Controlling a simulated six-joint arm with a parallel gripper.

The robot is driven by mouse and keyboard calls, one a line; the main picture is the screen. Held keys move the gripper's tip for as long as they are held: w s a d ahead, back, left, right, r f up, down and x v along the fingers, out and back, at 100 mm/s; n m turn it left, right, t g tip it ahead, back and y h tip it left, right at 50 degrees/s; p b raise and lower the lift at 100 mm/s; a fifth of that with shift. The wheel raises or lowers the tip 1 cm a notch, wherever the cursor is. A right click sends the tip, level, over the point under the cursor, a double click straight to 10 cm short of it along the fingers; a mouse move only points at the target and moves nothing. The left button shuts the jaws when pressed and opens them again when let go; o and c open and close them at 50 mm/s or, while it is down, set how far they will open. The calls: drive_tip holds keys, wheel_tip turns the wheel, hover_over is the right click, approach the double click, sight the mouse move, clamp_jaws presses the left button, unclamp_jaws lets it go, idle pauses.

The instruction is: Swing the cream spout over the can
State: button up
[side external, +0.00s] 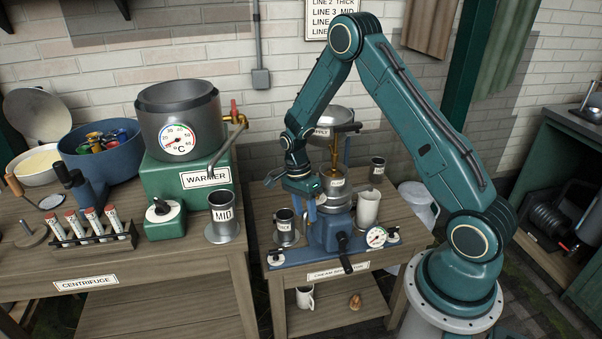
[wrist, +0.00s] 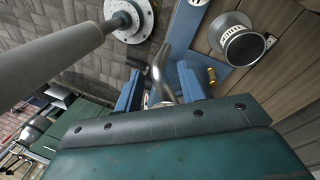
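The cream separator (side external: 330,225) stands on the right bench, with a steel bowl on top. My gripper (side external: 300,192) is low beside the separator, at the spout. In the wrist view the spout lies between my blue fingers (wrist: 160,85); whether they press on it is unclear. A labelled can (wrist: 245,48) also shows in the wrist view.
The MID can (side external: 222,215) stands on the left bench by the warmer (side external: 185,185). A pale cup (side external: 368,207) and a small dark can (side external: 377,169) stand right of the separator. A dial gauge (side external: 376,237) and a crank (side external: 344,250) are at its front.

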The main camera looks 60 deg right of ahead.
clamp_jaws()
drive_tip(key=shift+w, duration=0.15)
drive_tip(key=w+d+m+t+y, duration=0.1)
drive_tip(key=w+d+m, duration=0.5)
drive_tip(key=w+m, duration=0.3)
drive_tip(key=shift+w+d+m+t+y, duration=0.15)
drive_tip(key=shift+w+m+t+y, duration=0.2)
drive_tip(key=shift+m, duration=0.25)
idle(0.5)
unclamp_jaws()
